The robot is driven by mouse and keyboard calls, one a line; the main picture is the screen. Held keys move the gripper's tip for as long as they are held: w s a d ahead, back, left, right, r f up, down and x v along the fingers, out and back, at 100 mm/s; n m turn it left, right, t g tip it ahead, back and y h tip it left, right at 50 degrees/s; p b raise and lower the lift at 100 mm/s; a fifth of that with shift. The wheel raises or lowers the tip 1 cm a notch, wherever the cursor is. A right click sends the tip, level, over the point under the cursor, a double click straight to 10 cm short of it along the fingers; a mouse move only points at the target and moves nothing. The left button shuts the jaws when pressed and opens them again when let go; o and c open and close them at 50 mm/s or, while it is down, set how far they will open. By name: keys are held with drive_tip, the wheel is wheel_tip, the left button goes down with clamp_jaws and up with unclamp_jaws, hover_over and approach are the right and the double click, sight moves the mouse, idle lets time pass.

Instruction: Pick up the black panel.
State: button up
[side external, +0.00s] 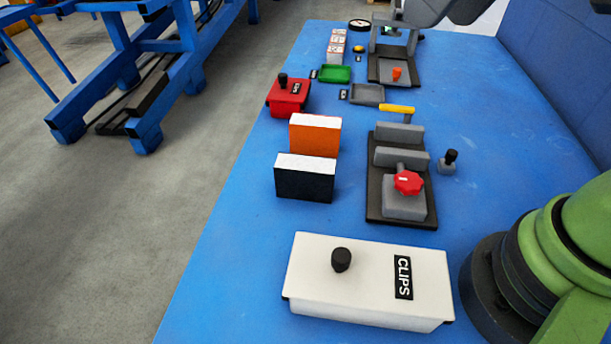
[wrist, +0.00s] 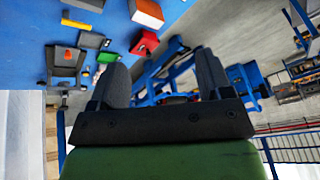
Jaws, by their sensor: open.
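The black panel (side external: 304,183) stands upright on the blue table in the side view, its pale top edge showing. It is just in front of an orange panel (side external: 314,139), with a narrow gap I cannot judge well. The orange panel also shows at the top of the wrist view (wrist: 148,12); I cannot make out the black panel there. My gripper (wrist: 162,78) is open in the wrist view, its two dark fingers wide apart with nothing between them. In the side view, my gripper cannot be made out clearly; the panels stand free of it.
Right of the panels is a clamp fixture (side external: 375,210) with a red knob. A white clips box (side external: 370,285) lies nearer, and a red box (side external: 288,97) behind. Trays and another fixture (side external: 395,75) stand farther back. The table's left edge is close to the panels.

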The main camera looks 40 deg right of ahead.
drive_tip(key=w+a+f+n+g, duration=0.1)
drive_tip(key=w+a+f+n, duration=0.1)
drive_tip(key=w+f, duration=0.2)
drive_tip(key=w+a+f+n+g+h, duration=0.1)
drive_tip(key=w+a+f+n+g, duration=0.1)
drive_tip(key=f, duration=0.4)
drive_tip(key=w+a+f+n+g, duration=0.1)
drive_tip(key=w+a+f+n, duration=0.3)
drive_tip(key=w+f, duration=0.1)
drive_tip(key=shift+w+a+f+h, duration=0.15)
drive_tip(key=shift+w+f+h, duration=0.25)
drive_tip(key=shift+f, duration=0.15)
hover_over(305, 162)
drive_tip(key=shift+n, duration=0.3)
wheel_tip(305, 162, down, 4)
drive_tip(key=shift+f, duration=0.25)
wheel_tip(305, 162, down, 6)
drive_tip(key=shift+s+r, duration=0.1)
drive_tip(key=c, duration=1)
